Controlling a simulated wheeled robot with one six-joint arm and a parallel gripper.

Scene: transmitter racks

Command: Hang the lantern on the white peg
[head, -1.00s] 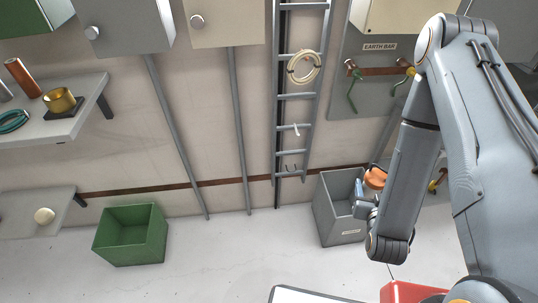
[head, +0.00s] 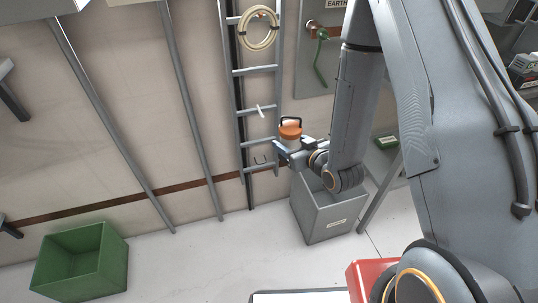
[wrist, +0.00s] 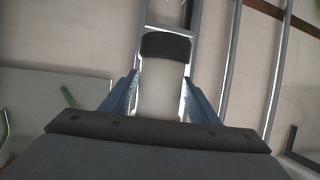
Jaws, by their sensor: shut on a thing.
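The lantern (head: 290,132) has an orange top, a pale body and a black handle loop standing up. My gripper (head: 284,149) is shut on it and holds it roughly upright, just right of the ladder rack. In the wrist view the lantern's pale body (wrist: 160,98) and dark end sit between the two blue fingers of my gripper (wrist: 160,88). The white peg (head: 260,111) sticks out from a ladder rung, left of and a little above the lantern, with a visible gap. The lantern's lower part is partly hidden by my gripper.
The ladder rack (head: 254,70) carries a cream cable coil (head: 258,27) above the peg and a dark hook (head: 261,160) below it. A grey bin (head: 325,213) stands under my gripper. A green bin (head: 80,262) is at lower left.

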